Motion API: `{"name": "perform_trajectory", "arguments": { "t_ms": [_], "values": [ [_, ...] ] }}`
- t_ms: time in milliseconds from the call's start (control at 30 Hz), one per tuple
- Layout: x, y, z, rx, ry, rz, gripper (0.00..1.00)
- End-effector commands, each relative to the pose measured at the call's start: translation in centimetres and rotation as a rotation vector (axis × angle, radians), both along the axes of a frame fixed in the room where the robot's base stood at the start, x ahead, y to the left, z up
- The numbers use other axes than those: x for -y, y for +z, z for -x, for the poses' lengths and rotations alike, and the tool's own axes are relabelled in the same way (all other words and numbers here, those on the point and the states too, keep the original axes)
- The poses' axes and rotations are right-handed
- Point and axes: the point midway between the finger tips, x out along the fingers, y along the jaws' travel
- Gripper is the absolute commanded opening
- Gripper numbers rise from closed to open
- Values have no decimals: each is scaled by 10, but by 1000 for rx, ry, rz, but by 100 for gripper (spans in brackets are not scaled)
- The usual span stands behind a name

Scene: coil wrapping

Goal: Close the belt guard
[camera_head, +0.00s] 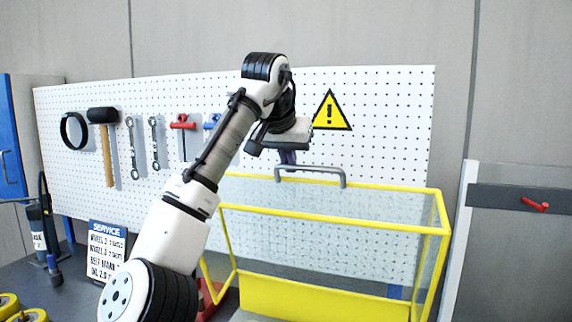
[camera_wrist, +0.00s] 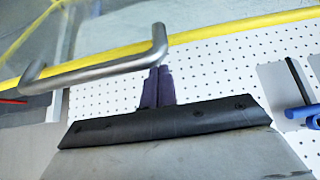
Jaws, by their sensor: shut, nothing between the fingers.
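The belt guard (camera_head: 330,291) is a yellow-framed box with clear mesh panels, right of centre in the head view. A grey bar handle (camera_head: 310,169) stands on its upper back yellow edge. My gripper (camera_head: 287,158) is just above and beside the handle's left end, fingers pointing down. In the wrist view, my gripper's dark purple fingers (camera_wrist: 157,87) are together and empty. The handle (camera_wrist: 95,73) crosses in front of the fingertips there, close to them; whether they touch, I cannot tell. The yellow frame edge (camera_wrist: 200,40) runs behind it.
A white pegboard (camera_head: 385,120) with a hammer (camera_head: 105,145), wrenches (camera_head: 132,150) and a warning sign (camera_head: 331,112) stands behind. A service sign (camera_head: 106,248) stands left on the dark bench. A grey panel with a red lever (camera_head: 535,205) is at the right.

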Motion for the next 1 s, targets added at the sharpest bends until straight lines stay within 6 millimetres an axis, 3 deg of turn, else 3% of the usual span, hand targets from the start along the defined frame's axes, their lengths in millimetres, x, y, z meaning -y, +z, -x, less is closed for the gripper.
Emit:
{"name": "perform_trajectory", "arguments": {
  "t_ms": [333,1000],
  "values": [
    [-7,-6,20,-1,0,0,0],
    [-7,-13,17,45,1,15,0]
  ]
}}
